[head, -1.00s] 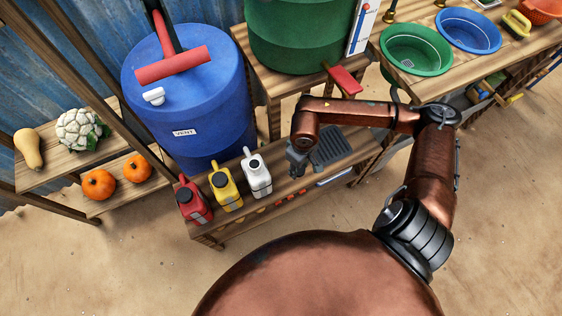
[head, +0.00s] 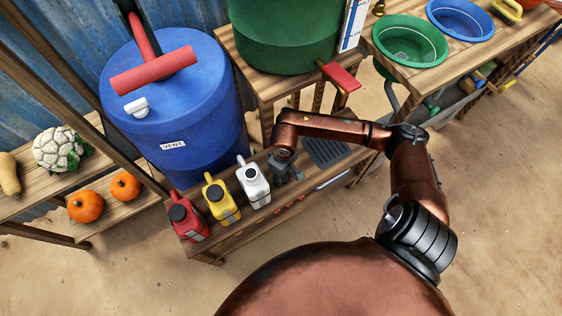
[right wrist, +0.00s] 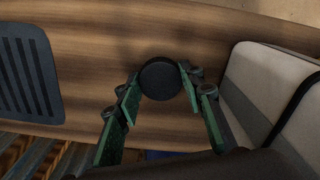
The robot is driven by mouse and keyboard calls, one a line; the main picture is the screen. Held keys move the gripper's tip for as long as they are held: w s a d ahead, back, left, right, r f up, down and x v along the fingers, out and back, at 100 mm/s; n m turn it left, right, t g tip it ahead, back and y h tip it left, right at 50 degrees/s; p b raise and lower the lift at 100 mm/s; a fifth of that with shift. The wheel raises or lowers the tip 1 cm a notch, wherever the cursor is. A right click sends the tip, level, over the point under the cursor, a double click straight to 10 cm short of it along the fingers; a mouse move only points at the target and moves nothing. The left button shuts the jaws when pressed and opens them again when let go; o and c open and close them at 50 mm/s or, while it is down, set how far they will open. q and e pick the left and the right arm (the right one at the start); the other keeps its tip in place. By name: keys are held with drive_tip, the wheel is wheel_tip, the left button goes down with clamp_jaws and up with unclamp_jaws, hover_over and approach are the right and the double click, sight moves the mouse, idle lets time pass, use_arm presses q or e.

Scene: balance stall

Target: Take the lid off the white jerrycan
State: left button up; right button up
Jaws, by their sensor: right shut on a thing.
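The white jerrycan (head: 255,186) stands upright on the low wooden bench, to the right of the yellow jerrycan (head: 222,201). Its top shows only a small dark mouth, with no wide black cap like those on its neighbours. My right gripper (head: 285,176) is just right of the white jerrycan. In the right wrist view its green-padded fingers (right wrist: 158,92) are shut on a round black lid (right wrist: 160,78), over bare bench wood. The white jerrycan's pale side (right wrist: 262,88) shows to the right, apart from the lid. I cannot tell whether the lid touches the bench. My left gripper is out of view.
A red jerrycan (head: 188,218) stands at the bench's left end. A dark ribbed tray (head: 326,152) lies right of my gripper. A blue barrel (head: 180,105) and a green barrel (head: 284,35) stand behind. Bare bench (right wrist: 110,55) shows around the lid.

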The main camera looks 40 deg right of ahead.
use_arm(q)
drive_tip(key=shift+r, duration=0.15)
use_arm(e)
drive_tip(key=shift+f, duration=0.1)
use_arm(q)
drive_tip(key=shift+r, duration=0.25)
use_arm(e)
drive_tip(key=o, duration=1.3)
drive_tip(key=shift+r, duration=0.2)
wheel_tip(320, 180, up, 7)
drive_tip(key=shift+f+p, duration=0.15)
drive_tip(key=shift+p, duration=1.1)
drive_tip(key=shift+r, duration=0.35)
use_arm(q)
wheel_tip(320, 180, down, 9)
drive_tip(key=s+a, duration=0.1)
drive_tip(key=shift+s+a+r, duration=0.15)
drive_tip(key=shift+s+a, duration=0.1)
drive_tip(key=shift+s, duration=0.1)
